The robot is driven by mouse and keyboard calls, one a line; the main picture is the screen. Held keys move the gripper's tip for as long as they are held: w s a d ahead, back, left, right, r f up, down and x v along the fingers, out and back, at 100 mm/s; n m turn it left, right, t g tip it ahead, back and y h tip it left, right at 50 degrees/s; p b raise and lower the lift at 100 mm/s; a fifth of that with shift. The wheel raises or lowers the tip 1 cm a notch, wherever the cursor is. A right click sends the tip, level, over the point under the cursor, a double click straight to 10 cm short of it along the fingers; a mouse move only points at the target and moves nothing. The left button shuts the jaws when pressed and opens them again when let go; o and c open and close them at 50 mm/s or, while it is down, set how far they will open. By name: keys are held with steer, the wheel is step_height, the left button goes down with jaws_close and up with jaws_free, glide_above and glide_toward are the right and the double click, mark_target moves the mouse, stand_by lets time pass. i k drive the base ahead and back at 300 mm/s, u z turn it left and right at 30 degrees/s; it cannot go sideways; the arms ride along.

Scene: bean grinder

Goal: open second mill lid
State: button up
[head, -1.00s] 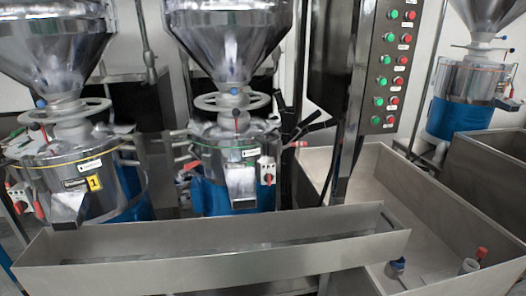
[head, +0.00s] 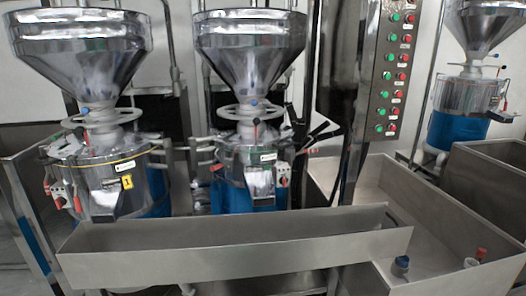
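The first mill (head: 95,180), with a yellow "1" label, stands at the left. The second mill (head: 250,172) stands to its right, in the middle of the head view. It has a steel drum with a blue lower body, a white label, a small front spout and a red latch (head: 283,182) at its right side. A grey handwheel (head: 247,112) and a steel hopper (head: 249,48) sit above it. Its lid looks closed, though details are small. My gripper is not in view.
A long steel trough (head: 240,252) runs in front of both mills. A steel bin (head: 440,215) at the right holds two small bottles. A button panel (head: 392,70) on a post stands right of the second mill. Another mill (head: 462,110) is at the far right.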

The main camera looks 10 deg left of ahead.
mark_target(250, 48)
steer(key=u, duration=0.1)
steer(key=i, duration=1)
steer(key=z, duration=0.05)
